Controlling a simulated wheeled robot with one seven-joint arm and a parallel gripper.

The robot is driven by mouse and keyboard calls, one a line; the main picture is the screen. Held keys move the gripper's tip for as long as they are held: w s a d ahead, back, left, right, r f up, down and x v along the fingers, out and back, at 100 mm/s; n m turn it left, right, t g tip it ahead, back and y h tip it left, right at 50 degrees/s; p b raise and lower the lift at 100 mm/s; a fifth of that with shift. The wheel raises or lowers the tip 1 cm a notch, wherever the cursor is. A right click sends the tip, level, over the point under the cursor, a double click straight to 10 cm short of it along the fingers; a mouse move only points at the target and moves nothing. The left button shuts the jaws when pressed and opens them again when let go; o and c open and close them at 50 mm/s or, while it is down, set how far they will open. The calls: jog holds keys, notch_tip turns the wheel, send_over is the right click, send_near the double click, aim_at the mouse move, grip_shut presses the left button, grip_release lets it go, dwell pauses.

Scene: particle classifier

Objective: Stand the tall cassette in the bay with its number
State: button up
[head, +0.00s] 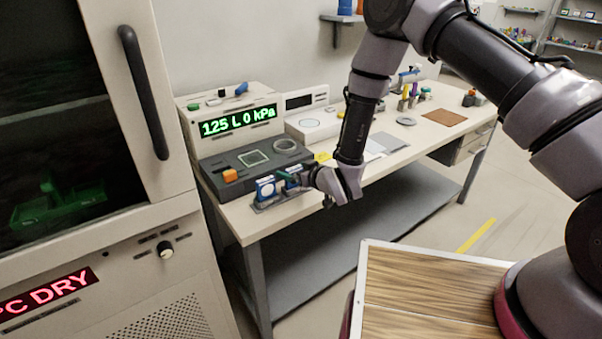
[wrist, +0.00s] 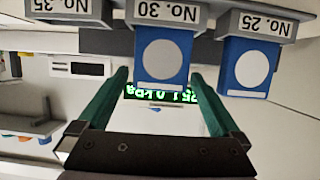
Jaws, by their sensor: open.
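A grey rack (head: 272,203) stands at the bench's front edge. In the upside-down wrist view its bay labels read No. 35 (wrist: 62,6), No. 30 (wrist: 160,12) and No. 25 (wrist: 262,25). A blue cassette (wrist: 162,60) with a white disc stands upright at No. 30. Another blue cassette (wrist: 248,66) stands at No. 25; it also shows in the head view (head: 265,188). No cassette shows at No. 35. My gripper (head: 292,178) is open, its green fingers (wrist: 160,76) on either side of the No. 30 cassette. I cannot tell whether they touch it.
Behind the rack is a dark-topped instrument (head: 228,162) with an orange block (head: 230,175) and a green display (head: 238,121). A tall cabinet (head: 135,200) stands close on the left. Loose items and a brown mat (head: 444,117) lie farther right on the bench.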

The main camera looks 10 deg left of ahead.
jog(key=v, duration=1.2)
jog(key=w+d+r+m+t+h, duration=0.1)
jog(key=w+d+r+m+h, duration=0.2)
jog(key=w+d+r, duration=0.65)
jog(key=w+d+r+m+h, duration=0.3)
jog(key=d+r+m, duration=0.1)
jog(key=d+r, duration=0.85)
jog(key=s+d+r+m+g+h, duration=0.15)
jog(key=s+d+r+m, duration=0.25)
jog(key=s+d+r, duration=0.7)
jog(key=s+d+r+m, duration=0.1)
jog(key=s+d+r, duration=0.1)
jog(key=s, duration=0.4)
jog(key=s+d+r+m+g, duration=0.1)
jog(key=s+d+r+m, duration=0.1)
jog(key=s+r, duration=0.2)
jog(key=s+h, duration=0.1)
jog(key=s, duration=0.2)
jog(key=shift+d+r, duration=0.25)
jog(key=shift+w+a+g, duration=0.1)
jog(key=shift+g, duration=0.15)
